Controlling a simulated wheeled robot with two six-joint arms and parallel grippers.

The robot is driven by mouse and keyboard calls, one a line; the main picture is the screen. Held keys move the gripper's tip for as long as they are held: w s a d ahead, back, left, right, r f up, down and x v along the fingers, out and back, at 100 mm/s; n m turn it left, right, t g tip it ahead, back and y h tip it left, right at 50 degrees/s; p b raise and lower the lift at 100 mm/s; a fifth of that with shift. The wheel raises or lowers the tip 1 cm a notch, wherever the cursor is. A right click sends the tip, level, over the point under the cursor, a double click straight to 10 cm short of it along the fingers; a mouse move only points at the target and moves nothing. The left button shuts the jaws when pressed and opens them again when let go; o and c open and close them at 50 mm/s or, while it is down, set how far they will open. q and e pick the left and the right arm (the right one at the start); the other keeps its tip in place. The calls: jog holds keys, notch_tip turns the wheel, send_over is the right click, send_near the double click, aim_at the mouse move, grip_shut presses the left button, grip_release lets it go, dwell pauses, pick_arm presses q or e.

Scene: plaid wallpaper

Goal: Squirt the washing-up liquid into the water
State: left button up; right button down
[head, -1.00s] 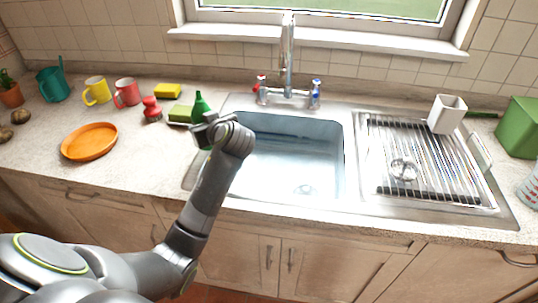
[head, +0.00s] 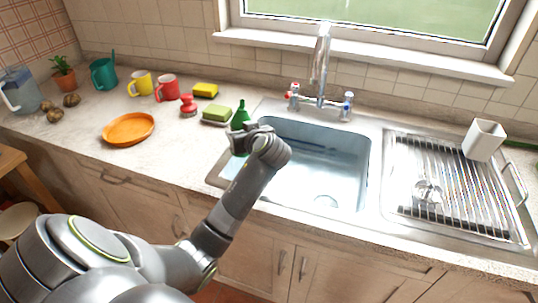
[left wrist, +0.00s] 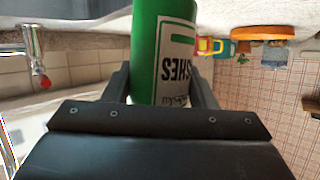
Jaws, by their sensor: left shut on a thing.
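The green washing-up liquid bottle (head: 240,117) shows its narrow top above my left gripper (head: 251,140) in the head view. It looks roughly upright, at the left rim of the sink basin (head: 365,165). The water (head: 305,170) looks pale blue in the basin. My right gripper is not in view.
A green and yellow sponge (head: 217,113), a red brush (head: 188,106), a yellow sponge (head: 205,90), mugs and an orange plate (head: 128,129) lie left of the sink. The tap (head: 321,65) stands behind the basin. The draining rack (head: 450,180) is at right.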

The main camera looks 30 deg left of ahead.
pick_arm(q)
jog(key=shift+f, duration=0.3)
jog(key=shift+r+m+g+y, duration=0.3)
jog(key=shift+m+y, duration=0.2)
jog(key=shift+m, duration=0.6)
jog(key=shift+w+d+f+m+y+b, duration=0.1)
jog(key=shift+f+m+y+b, duration=0.3)
jog(key=shift+f+y+b, duration=0.15)
jog(key=shift+w+d+r+m+g+y+p, duration=0.15)
jog(key=shift+r+m+g+y+p, duration=0.25)
jog(key=shift+r+m, duration=0.3)
jog(key=shift+s+a+f+m+y, duration=0.25)
jog(key=shift+f+m+y, duration=0.1)
jog(key=shift+m, duration=0.45)
jog(key=m, duration=0.1)
jog(key=s+a+m+y+p, duration=0.1)
jog(key=shift+f+m, duration=0.15)
jog(key=shift+m, duration=0.15)
jog(key=shift+s+a+f+m+t+y+p, duration=0.15)
jog(key=shift+m+y+p, duration=0.1)
jog(key=shift+m+p, duration=0.25)
jog(key=shift+r+m+t+y+p, duration=0.1)
jog(key=shift+m+t+y+p, duration=0.15)
jog(key=shift+m, duration=0.4)
jog(key=shift+s+a+f+m+t+y+p, duration=0.1)
jog(key=shift+m+y+p, duration=0.25)
jog(key=shift+m, duration=0.2)
